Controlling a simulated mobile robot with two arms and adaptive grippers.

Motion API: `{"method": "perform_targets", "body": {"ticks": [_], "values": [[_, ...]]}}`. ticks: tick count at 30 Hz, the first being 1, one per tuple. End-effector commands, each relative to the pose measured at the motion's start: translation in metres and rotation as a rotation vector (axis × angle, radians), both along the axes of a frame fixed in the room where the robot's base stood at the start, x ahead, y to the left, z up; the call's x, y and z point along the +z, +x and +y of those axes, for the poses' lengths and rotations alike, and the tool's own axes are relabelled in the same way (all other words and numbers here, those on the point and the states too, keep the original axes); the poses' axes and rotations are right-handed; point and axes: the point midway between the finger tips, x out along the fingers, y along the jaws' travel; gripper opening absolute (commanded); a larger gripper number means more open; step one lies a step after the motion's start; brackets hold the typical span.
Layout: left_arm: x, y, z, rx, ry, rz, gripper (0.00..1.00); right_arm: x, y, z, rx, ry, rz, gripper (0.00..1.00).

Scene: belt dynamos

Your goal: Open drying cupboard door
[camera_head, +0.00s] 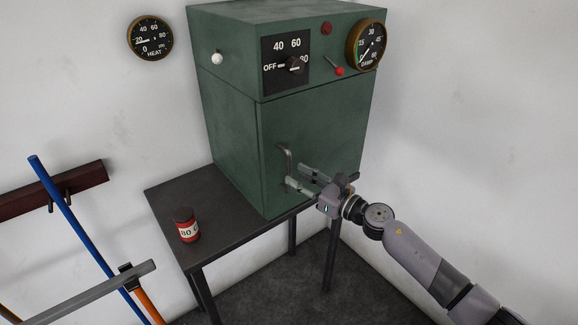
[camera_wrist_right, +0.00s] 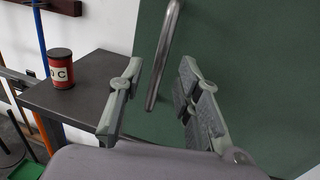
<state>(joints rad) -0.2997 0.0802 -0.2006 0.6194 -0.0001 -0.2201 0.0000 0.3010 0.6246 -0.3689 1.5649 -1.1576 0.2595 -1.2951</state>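The drying cupboard (camera_head: 230,130) is a dark green box on a small dark table. Its front door (camera_head: 325,130) looks shut. A grey metal bar handle (camera_head: 285,158) stands on the door's left side; it also shows in the right wrist view (camera_wrist_right: 165,55). My right gripper (camera_head: 296,176) is open at the handle's lower part. In the right wrist view the handle's lower end shows between the two spread fingers (camera_wrist_right: 158,85), with visible gaps on both sides. I cannot tell whether the handle is fully between the fingertips in depth. My left gripper is not in view.
A red tin (camera_head: 187,228) with a dark lid stands on the table (camera_head: 225,225), left of the cupboard. Dials, a knob (camera_head: 295,65) and a red-tipped lever (camera_head: 337,70) sit above the door. Poles (camera_head: 75,215) and a rail stand at the left.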

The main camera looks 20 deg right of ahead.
Motion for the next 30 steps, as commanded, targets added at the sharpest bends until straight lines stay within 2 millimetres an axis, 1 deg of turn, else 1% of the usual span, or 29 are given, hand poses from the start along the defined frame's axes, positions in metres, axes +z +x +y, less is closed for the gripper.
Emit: {"method": "perform_targets", "body": {"ticks": [1, 3, 7, 12, 19, 30], "values": [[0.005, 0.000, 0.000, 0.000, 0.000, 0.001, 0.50, 0.003, 0.009, 0.006, 0.001, 0.003, -0.001, 0.31], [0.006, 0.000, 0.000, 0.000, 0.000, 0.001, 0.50, 0.002, 0.018, 0.011, 0.000, 0.004, 0.000, 0.31], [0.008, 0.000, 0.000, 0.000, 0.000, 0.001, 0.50, 0.001, 0.029, 0.018, 0.000, 0.002, 0.000, 0.31], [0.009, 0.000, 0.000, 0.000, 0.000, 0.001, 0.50, -0.001, 0.034, 0.022, 0.002, 0.000, 0.001, 0.31], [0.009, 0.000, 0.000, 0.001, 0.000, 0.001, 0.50, -0.001, 0.034, 0.021, 0.001, 0.000, 0.001, 0.31], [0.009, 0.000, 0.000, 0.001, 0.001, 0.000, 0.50, -0.001, 0.034, 0.021, 0.001, 0.000, 0.001, 0.07]]}}
